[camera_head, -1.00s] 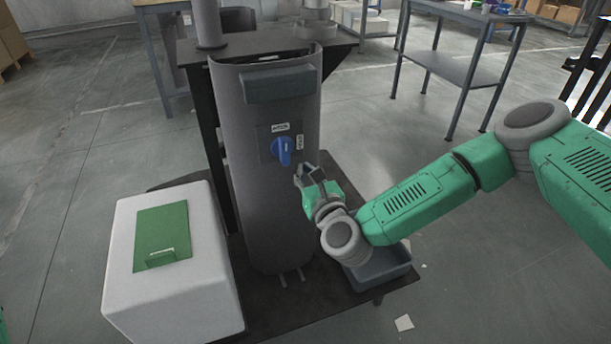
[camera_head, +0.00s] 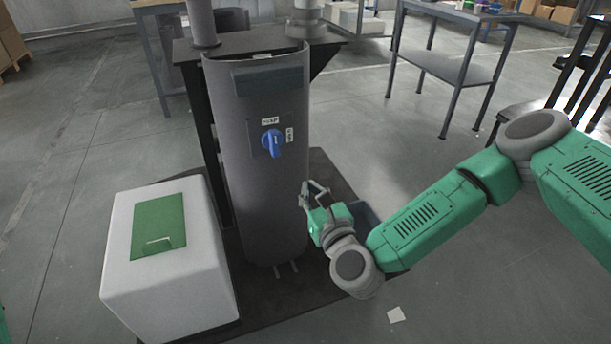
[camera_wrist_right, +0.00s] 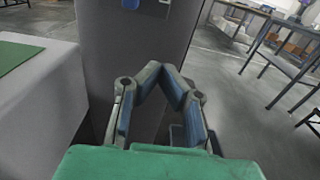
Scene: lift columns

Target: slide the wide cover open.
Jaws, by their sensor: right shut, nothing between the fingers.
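A wide, dark grey curved cover (camera_head: 254,205) forms the front of the upright column. Near its top is a dark block (camera_head: 268,83), and below that a blue knob (camera_head: 272,142) on a labelled plate. A green panel with a small handle (camera_head: 158,226) lies flat on the white box; I cannot tell which of these the task calls the wide cover. My right gripper (camera_head: 312,192) is shut and empty, just right of the column's lower half. In the right wrist view its fingertips (camera_wrist_right: 165,70) meet before the grey column (camera_wrist_right: 125,60). My left gripper is out of sight.
The white box (camera_head: 170,285) stands left of the column on a dark base plate (camera_head: 290,302). A blue-grey bin (camera_head: 365,213) sits behind my right gripper, partly hidden. A grey table (camera_head: 455,65) stands farther back at right. The floor between is open.

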